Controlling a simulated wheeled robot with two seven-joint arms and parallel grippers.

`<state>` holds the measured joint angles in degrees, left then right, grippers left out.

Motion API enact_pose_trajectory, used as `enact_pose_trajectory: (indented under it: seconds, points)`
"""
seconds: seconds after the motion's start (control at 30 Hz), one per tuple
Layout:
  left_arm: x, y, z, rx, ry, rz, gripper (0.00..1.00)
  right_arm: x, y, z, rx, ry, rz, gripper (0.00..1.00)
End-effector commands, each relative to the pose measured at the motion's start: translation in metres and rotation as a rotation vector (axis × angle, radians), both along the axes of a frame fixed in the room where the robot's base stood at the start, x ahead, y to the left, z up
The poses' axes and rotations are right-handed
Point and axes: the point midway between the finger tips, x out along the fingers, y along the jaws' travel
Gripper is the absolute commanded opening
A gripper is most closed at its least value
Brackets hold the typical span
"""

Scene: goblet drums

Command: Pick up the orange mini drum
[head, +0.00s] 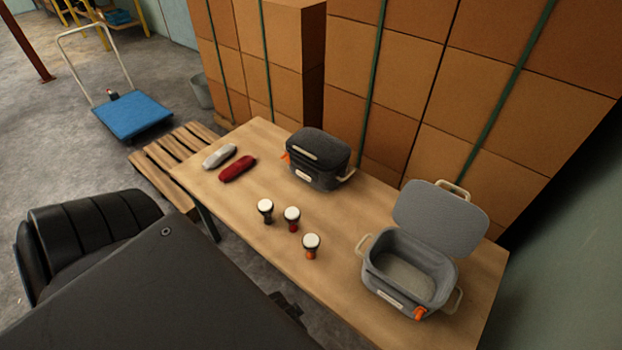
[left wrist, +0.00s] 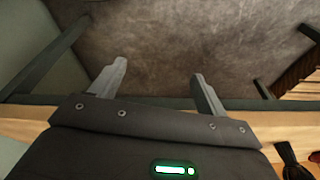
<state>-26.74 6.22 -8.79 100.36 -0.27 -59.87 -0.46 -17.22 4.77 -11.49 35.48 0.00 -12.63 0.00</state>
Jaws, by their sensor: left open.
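The orange mini drum (head: 311,246) stands upright on the wooden table (head: 330,285), near its front edge. It has a white top and an orange lower part. A red mini drum (head: 292,219) and a dark mini drum (head: 266,211) stand to its left in a slanting row. My left gripper (left wrist: 158,86) is open, with nothing between its two grey fingers. In the left wrist view it points past a wooden edge toward the grey floor. The orange drum cannot be made out in that view. My right gripper cannot be made out.
An open grey case (head: 385,284) stands right of the drums, its lid tilted back. A closed dark case (head: 318,160) stands behind them. A red pouch (head: 238,168) and a grey pouch (head: 219,156) lie at the far left. Stacked boxes (head: 420,85) rise behind the table.

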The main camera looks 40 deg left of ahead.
Motion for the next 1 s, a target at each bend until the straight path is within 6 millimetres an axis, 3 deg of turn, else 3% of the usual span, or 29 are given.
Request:
enact_pose_trajectory:
  seconds: [0.23, 0.33, 0.5, 0.77, 0.87, 1.0]
  points:
    - [0.023, -0.001, 0.073, 0.014, -0.066, -0.063, 0.75, 0.001, 0.001, -0.013, 0.001, -0.002, -0.001, 0.33]
    - [0.047, -0.002, 0.108, 0.067, -0.152, -0.246, 0.75, 0.001, 0.002, -0.019, 0.003, -0.002, -0.002, 0.33]
    - [0.103, -0.011, 0.144, 0.256, -0.337, -0.79, 0.75, 0.001, 0.004, -0.021, 0.005, -0.002, -0.003, 0.33]
    - [0.162, -0.015, 0.168, 0.644, -0.529, -1.712, 0.75, 0.001, 0.005, -0.023, 0.006, -0.003, -0.002, 0.33]
    - [0.175, -0.001, 0.172, 0.824, -0.551, -2.138, 0.75, 0.001, 0.005, -0.024, 0.006, -0.003, -0.002, 0.33]
    - [0.18, 0.044, 0.174, 1.009, -0.499, -2.729, 0.75, 0.001, 0.005, -0.026, 0.006, -0.002, -0.002, 0.33]
